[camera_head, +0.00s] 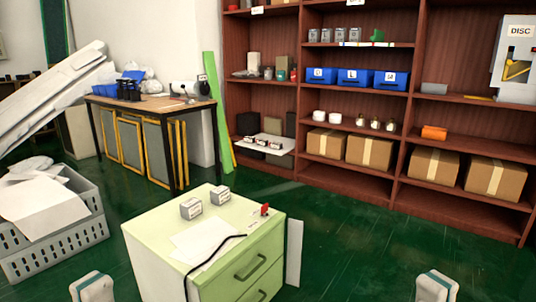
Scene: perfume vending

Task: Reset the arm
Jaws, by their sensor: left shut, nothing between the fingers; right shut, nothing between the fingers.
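My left gripper (92,286) shows at the bottom left edge of the head view, in front of the pale green cabinet and to its left. My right gripper (437,286) shows at the bottom right, over the green floor. Only the light grey upper ends of both are in the picture; the rest is cut off by the lower edge. Both are shut and empty, apart from each other and apart from the cabinet.
A pale green drawer cabinet (253,231) stands between the grippers, with small boxes (191,208), papers and a black cable on top. A grey crate (55,243) is at left. Wooden shelves (411,185) line the back. The floor at right is clear.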

